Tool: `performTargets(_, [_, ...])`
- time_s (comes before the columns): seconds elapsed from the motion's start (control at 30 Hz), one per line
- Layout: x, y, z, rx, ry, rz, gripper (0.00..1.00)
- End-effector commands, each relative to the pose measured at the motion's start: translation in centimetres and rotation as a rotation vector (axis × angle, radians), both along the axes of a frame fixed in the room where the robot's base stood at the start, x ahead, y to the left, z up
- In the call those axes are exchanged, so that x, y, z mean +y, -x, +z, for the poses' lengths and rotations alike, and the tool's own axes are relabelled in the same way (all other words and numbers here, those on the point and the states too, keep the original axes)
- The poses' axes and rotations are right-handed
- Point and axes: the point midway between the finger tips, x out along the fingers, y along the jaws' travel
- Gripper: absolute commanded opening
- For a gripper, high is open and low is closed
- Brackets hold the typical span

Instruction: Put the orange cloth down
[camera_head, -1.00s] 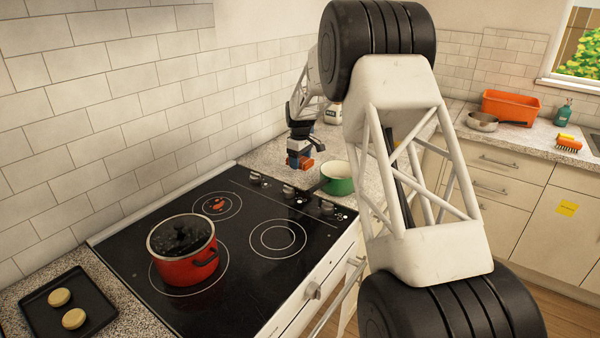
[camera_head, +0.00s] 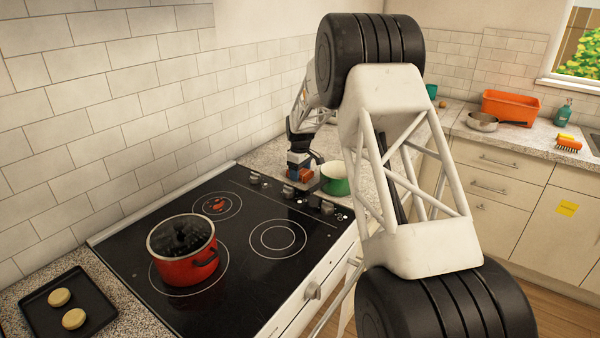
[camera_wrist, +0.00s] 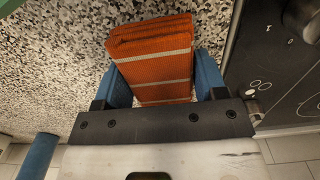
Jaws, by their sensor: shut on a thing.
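The orange cloth (camera_wrist: 155,60) is folded, with pale stripes, and sits between the two blue fingers of my gripper (camera_wrist: 163,82) in the wrist view. The gripper is shut on it. In the head view my gripper (camera_head: 301,178) is small, over the counter strip at the right end of the cooktop, with a bit of orange cloth (camera_head: 306,174) showing. The speckled counter (camera_wrist: 50,60) lies beneath the cloth in the wrist view. Whether the cloth touches the counter I cannot tell.
A dark tray (camera_head: 62,318) with two round pieces is at the lower left. The tiled wall is behind.

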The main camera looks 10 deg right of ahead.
Motion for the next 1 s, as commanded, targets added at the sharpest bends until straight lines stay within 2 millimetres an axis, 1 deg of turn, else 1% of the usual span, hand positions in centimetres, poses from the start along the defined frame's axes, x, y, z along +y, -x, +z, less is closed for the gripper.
performTargets(0.07, [0.0, 0.0, -0.2, 0.000, 0.000, 0.000, 0.43])
performTargets(0.1, [0.0, 0.0, -0.3, 0.000, 0.000, 0.000, 0.67])
performTargets(0.27, [0.0, 0.0, -0.3, 0.000, 0.000, 0.000, 0.91])
performTargets(0.53, [0.0, 0.0, -0.2, 0.000, 0.000, 0.000, 0.91])
performTargets(0.67, [0.0, 0.0, 0.2, 0.000, 0.000, 0.000, 0.91])
performTargets(0.87, [0.0, 0.0, 1.8, -0.001, 0.000, 0.000, 0.91])
performTargets(1.0, [0.0, 0.0, 3.7, -0.001, 0.000, 0.000, 0.91])
